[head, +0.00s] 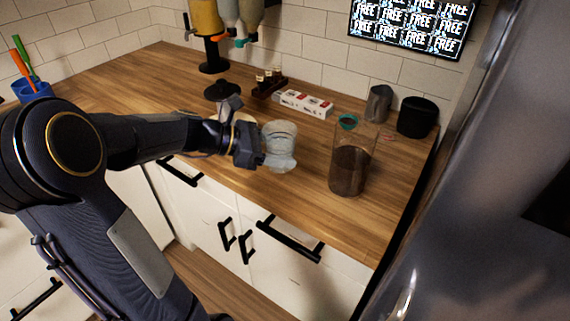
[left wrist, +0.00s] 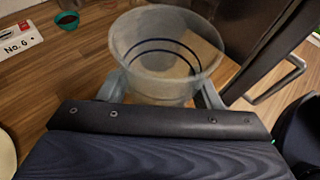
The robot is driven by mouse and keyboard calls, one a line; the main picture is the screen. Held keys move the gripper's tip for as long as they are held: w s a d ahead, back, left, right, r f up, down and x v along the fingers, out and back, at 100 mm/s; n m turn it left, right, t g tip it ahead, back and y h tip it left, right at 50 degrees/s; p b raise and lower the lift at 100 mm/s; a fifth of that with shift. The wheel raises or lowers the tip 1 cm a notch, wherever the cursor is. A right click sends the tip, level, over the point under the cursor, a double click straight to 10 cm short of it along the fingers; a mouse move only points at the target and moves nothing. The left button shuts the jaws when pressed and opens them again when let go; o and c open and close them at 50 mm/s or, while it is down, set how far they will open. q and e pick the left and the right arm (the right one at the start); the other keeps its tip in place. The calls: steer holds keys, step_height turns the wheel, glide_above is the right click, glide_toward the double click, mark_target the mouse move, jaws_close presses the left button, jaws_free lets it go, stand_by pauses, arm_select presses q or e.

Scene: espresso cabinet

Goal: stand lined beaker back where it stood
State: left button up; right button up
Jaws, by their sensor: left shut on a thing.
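The lined beaker is a clear, slightly frosted vessel (head: 282,140) near the front edge of the wooden counter in the head view. In the left wrist view the beaker (left wrist: 168,48) shows its open rim and dark rings inside. My left gripper (head: 268,156) comes in from the left and is shut on the beaker, with one grey finger on each side of it in the left wrist view. The beaker looks about upright. I cannot tell whether its base touches the counter (head: 225,158). My right gripper is not in view.
A tall clear container with dark contents (head: 349,170) stands right of the beaker. Behind are a small teal bowl (head: 347,122), a grey metal cup (head: 378,104), a black canister (head: 417,117) and a white box (head: 305,104). A dark fridge side (head: 480,190) bounds the right.

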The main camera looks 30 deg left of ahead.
arm_select(q)
steer(key=w+a+f, duration=0.1)
steer(key=w+f, duration=0.1)
steer(key=w+a+f, duration=0.1)
steer(key=w+f, duration=0.1)
steer(key=w, duration=0.1)
steer(key=w+a+f, duration=0.1)
steer(key=w+f, duration=0.1)
steer(key=f, duration=0.1)
steer(key=shift+w, duration=0.15)
steer(key=shift+w+f, duration=0.2)
steer(key=shift+f, duration=1.5)
steer(key=shift+f, duration=0.1)
steer(key=o, duration=1)
steer(key=shift+f, duration=0.1)
steer(key=shift+c, duration=0.2)
